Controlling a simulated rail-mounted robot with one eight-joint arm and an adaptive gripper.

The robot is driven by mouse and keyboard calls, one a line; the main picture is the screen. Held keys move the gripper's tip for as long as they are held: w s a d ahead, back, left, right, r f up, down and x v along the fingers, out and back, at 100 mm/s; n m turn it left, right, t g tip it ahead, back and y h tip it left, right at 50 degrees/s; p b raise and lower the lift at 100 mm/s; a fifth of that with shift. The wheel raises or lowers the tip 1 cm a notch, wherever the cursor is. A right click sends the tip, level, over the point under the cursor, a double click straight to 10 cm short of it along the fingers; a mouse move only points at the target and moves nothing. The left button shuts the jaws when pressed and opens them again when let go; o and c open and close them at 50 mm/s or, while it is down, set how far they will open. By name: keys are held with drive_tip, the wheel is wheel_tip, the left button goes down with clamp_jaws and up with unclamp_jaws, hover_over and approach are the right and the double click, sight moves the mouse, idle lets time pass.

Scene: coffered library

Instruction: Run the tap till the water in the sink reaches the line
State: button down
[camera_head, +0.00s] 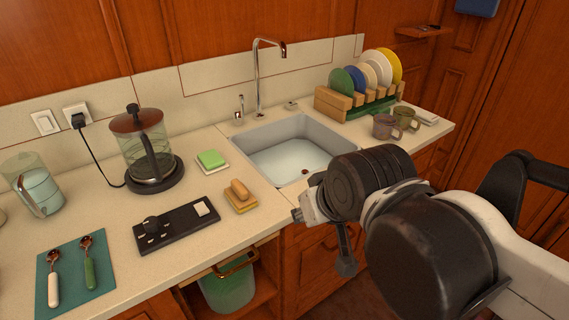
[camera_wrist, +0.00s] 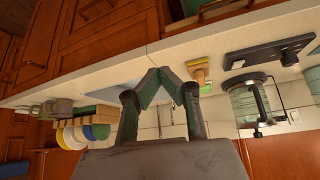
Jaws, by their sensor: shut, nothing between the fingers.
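The sink (camera_head: 318,133) is a grey-white basin set in the counter, with a pale bluish layer, apparently shallow water, over its floor. I cannot make out a fill line. The tall chrome tap (camera_head: 258,78) curves over the back of the sink; no stream shows under its spout. A small lever (camera_head: 240,106) stands left of the tap's base. My gripper (camera_head: 298,214) is near the counter's front edge, before the sink and apart from the tap. In the upside-down wrist view, my gripper's fingertips (camera_wrist: 153,72) meet with nothing between them.
A green sponge (camera_head: 211,159) and a brush (camera_head: 239,190) lie left of the sink. A kettle (camera_head: 148,155), a black switch panel (camera_head: 177,226) and a teal mat (camera_head: 72,290) with two spoons are farther left. A plate rack (camera_head: 335,104) and two mugs (camera_head: 385,126) stand right.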

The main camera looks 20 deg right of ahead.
idle(0.3)
drive_tip(key=c, duration=2)
unclamp_jaws()
drive_tip(key=shift+w+a+r, duration=0.15)
drive_tip(key=shift+w, duration=0.15)
drive_tip(key=o, duration=0.3)
drive_tip(key=w+a+r+y, duration=0.1)
drive_tip(key=w, duration=0.3)
drive_tip(key=w+a+r+n+t+y, duration=0.1)
drive_tip(key=w, duration=0.3)
drive_tip(key=w+a+r+n+y, duration=0.1)
drive_tip(key=w, duration=0.3)
drive_tip(key=shift+w+a+r+t+y+p, duration=0.25)
drive_tip(key=shift+a+r+t+y+p, duration=0.05)
drive_tip(key=shift+a+t, duration=0.1)
drive_tip(key=w+r+n+t+y, duration=0.2)
drive_tip(key=w, duration=1)
drive_tip(key=t+y, duration=0.1)
drive_tip(key=t, duration=0.5)
approach(242, 103)
drive_tip(key=x, duration=0.3)
drive_tip(key=r+x, duration=0.1)
drive_tip(key=x, duration=0.3)
drive_tip(key=p+x, duration=0.1)
drive_tip(key=x, duration=0.3)
drive_tip(key=shift+d+r, duration=0.25)
drive_tip(key=shift+r, duration=0.05)
clamp_jaws()
